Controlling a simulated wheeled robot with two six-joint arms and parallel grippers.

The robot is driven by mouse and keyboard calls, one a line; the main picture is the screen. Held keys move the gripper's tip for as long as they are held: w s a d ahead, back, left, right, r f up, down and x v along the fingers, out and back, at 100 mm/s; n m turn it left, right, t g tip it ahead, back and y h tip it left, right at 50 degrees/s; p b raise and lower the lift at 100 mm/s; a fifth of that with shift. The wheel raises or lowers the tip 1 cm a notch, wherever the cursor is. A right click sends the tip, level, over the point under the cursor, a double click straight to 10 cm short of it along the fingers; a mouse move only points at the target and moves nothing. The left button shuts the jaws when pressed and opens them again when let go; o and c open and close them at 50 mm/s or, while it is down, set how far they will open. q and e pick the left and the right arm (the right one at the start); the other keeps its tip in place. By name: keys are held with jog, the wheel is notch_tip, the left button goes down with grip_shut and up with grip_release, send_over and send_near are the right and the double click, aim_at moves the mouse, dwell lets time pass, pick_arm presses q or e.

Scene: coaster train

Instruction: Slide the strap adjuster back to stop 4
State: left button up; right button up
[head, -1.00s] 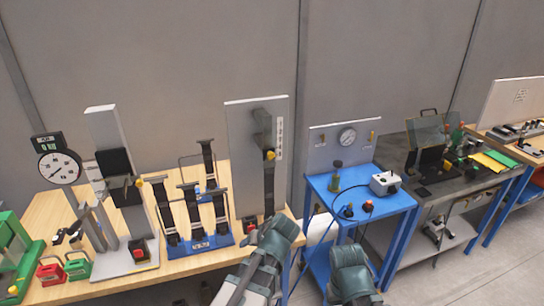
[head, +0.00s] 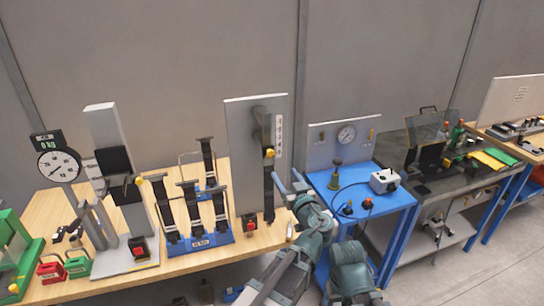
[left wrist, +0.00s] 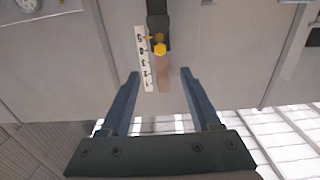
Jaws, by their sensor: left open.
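The strap adjuster is a dark slider with a yellow knob (head: 270,153) on a dark rail up a tall grey panel (head: 243,150). A white scale strip (head: 279,135) with stop marks stands beside it. In the left wrist view, the yellow knob (left wrist: 160,49) is beside the scale strip (left wrist: 144,60), with a brownish strap (left wrist: 163,78) below it; the numbers are too small to read surely. My left gripper (head: 290,178) is open and empty, lower right of the knob and apart from it. Its open fingers (left wrist: 160,78) frame the strap's lower end. My right gripper is not in view.
A red button box (head: 250,224) sits at the panel's foot. A blue table (head: 365,203) stands right.

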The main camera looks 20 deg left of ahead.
aim_at(271, 154)
pick_arm(q)
jog(key=x, duration=1.3)
grip_shut()
dwell(1.1)
